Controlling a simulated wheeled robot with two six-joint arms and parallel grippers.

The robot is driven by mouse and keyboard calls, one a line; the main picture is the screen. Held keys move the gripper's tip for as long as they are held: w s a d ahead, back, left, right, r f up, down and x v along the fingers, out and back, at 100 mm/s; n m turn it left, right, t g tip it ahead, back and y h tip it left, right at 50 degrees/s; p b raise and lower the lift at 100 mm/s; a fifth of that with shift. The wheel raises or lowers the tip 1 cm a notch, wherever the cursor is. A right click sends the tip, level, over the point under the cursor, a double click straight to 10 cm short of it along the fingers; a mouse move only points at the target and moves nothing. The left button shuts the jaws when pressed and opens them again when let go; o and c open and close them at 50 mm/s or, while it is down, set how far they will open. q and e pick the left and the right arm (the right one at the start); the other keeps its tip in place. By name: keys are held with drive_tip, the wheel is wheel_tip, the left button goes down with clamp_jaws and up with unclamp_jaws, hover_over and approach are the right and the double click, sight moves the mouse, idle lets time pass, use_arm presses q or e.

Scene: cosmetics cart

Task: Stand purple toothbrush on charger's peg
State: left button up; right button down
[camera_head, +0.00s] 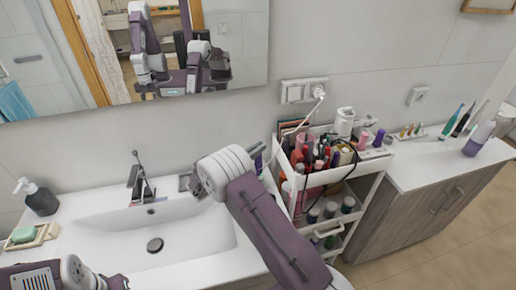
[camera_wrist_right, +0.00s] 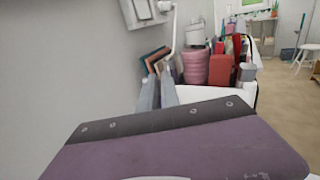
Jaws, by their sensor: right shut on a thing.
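My right gripper (camera_head: 256,157) is beyond the sink's right end, beside the cart, and mostly hidden by my wrist. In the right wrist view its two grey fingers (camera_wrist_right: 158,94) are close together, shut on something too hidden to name. No purple toothbrush can be made out for certain. Several upright slim brushes stand on the right counter, among them a teal one (camera_head: 451,120) and a dark one (camera_head: 462,121). I cannot tell which object is the charger or see its peg. My left gripper (camera_head: 116,283) is at the bottom left, partly cut off; its jaws are unclear.
A white cart (camera_head: 377,163) full of cosmetics stands between the sink (camera_head: 190,245) and the right counter (camera_head: 409,174). A purple container (camera_head: 478,140) stands near the right counter's edge.

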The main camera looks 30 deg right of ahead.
drive_tip(key=shift+f+b, duration=0.45)
drive_tip(key=shift+f, duration=0.2)
drive_tip(key=c, duration=1.5)
unclamp_jaws()
drive_tip(key=shift+s+a, duration=0.1)
drive_tip(key=shift+a, duration=0.3)
drive_tip(key=b+v, duration=0.2)
drive_tip(key=v, duration=0.6)
drive_tip(key=shift+a, duration=0.15)
